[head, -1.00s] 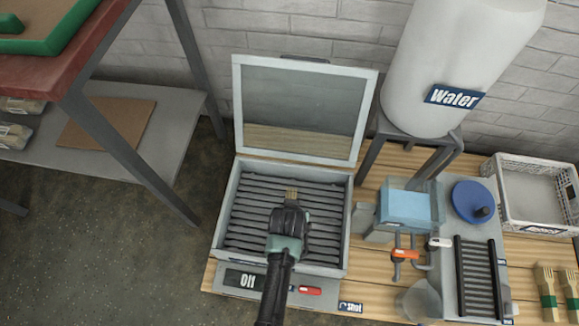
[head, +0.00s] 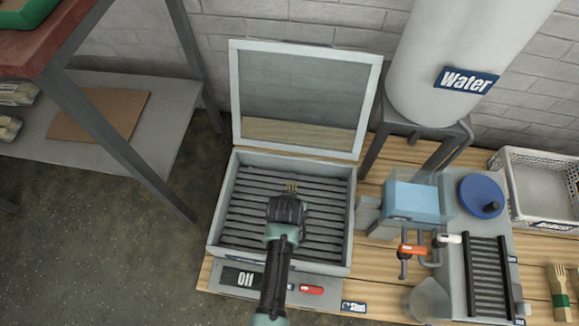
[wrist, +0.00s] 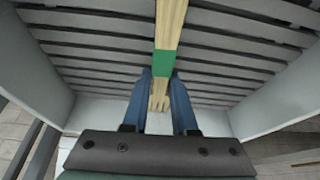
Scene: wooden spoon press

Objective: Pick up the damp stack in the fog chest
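The damp stack (wrist: 164,63) is a narrow bundle of pale wood with a green band. It lies in the fog chest (head: 225,212) across the dark grey slats. In the head view only its far tip (head: 291,187) shows beyond my gripper (head: 287,203), which hides the rest. In the wrist view my gripper's two blue fingers (wrist: 162,74) point down at the stack, one on each side near the green band. They look open, with a narrow gap by the wood; I see no clear grip. The chest's glass lid (head: 303,100) stands raised.
The chest's walls rise around my gripper. A control panel marked Off (head: 245,279) is at the chest's front.

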